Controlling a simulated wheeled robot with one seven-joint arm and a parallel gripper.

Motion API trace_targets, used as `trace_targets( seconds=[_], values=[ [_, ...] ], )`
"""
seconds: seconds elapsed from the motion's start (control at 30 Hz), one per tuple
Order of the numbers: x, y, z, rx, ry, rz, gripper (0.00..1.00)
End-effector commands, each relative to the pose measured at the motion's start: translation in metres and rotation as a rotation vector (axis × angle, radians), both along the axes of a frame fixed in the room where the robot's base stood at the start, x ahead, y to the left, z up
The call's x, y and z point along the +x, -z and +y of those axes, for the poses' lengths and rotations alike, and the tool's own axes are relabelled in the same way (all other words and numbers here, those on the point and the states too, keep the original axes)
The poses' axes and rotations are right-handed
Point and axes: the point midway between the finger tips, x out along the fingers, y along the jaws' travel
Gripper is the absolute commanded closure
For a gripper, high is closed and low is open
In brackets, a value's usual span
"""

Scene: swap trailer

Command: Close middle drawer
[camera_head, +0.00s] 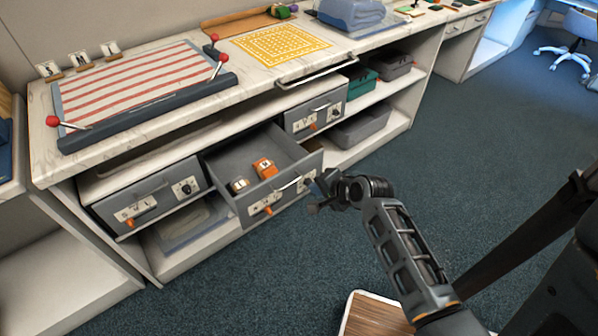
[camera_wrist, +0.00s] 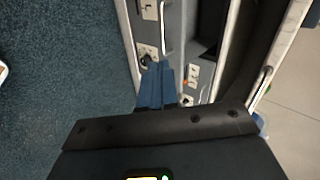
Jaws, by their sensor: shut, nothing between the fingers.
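The middle drawer (camera_head: 228,163) is a grey drawer pulled out from under the counter in the head view. Its front carries a light label plate, a bar handle and an orange latch. Inside lie an orange object (camera_head: 264,168) and a small pale-and-dark object (camera_head: 239,184). My gripper (camera_head: 314,192) is at the right end of the drawer front; whether it touches is unclear. In the wrist view my gripper (camera_wrist: 158,68) shows blue fingers together and empty, beside a grey front with a label plate and dark knob (camera_wrist: 148,55).
A closed grey drawer (camera_head: 147,198) sits to the left and another (camera_head: 315,112) to the right. The marble counter (camera_head: 130,125) above holds a striped board with red-knobbed levers (camera_head: 145,85). A wood-topped piece (camera_head: 372,315) stands at the bottom. The blue carpet (camera_head: 480,130) is otherwise open.

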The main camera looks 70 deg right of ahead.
Motion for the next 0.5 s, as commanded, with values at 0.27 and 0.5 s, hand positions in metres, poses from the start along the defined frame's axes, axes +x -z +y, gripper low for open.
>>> trace_targets(
  seconds=[0.27, 0.5],
  values=[
    [0.004, -0.001, -0.031, 0.086, 0.079, -0.037, 1.0],
    [0.027, 0.023, -0.045, 0.085, 0.078, -0.037, 1.0]
  ],
)
